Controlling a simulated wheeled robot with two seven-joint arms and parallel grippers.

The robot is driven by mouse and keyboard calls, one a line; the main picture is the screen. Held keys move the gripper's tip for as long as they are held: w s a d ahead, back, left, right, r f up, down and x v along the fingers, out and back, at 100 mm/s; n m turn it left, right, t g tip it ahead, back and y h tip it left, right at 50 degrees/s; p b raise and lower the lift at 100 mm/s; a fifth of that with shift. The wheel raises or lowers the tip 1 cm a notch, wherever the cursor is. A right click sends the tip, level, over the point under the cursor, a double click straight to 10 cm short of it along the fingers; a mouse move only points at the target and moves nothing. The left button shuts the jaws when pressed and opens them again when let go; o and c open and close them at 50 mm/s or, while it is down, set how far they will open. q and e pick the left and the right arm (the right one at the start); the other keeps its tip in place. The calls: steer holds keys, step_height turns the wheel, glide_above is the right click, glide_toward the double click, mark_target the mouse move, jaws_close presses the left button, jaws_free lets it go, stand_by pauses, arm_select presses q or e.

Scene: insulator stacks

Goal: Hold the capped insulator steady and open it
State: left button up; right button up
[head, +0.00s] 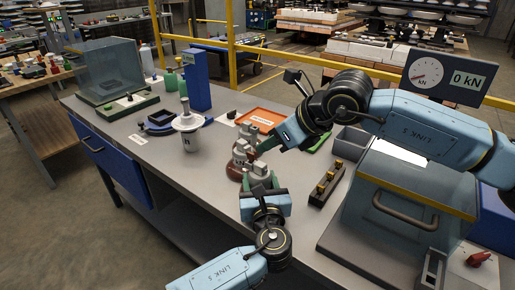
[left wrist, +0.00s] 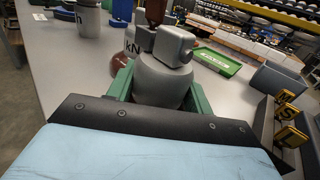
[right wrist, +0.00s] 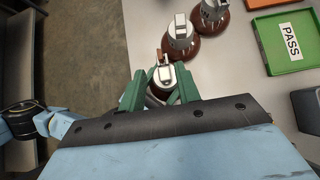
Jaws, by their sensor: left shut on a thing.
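Brown insulators with grey metal caps stand in a row on the bench. The nearest capped insulator (head: 259,168) is in the grasp of my left gripper (head: 262,187). In the left wrist view, its grey cap (left wrist: 163,82) sits between the green fingers, with a forked top and a brown piece above. My right gripper (head: 270,144) hangs over the row with its fingers apart. In the right wrist view its green fingers (right wrist: 160,82) appear on either side of the nearest insulator; I cannot tell whether they touch it. Two other capped insulators (right wrist: 180,37) (right wrist: 212,12) stand beyond.
An orange tray (head: 262,117) lies behind the row, and a green PASS tray (right wrist: 290,38) lies to its right. A black block with brass pieces (head: 325,186) stands right of my left gripper. A white-topped cup (head: 188,128) stands left. A 0 kN gauge panel (head: 448,77) stands right.

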mark_target(252, 153)
steer(key=x, duration=1)
steer(key=shift+w+a+f, duration=0.1)
steer(key=shift+f, duration=0.05)
steer(key=shift+c, duration=0.3)
jaws_close()
steer(key=shift+r, duration=0.3)
steer(key=shift+r, duration=0.9)
arm_select(q)
steer(key=o, duration=1.5)
steer(key=shift+c, duration=0.2)
arm_select(e)
step_height(252, 153, up, 4)
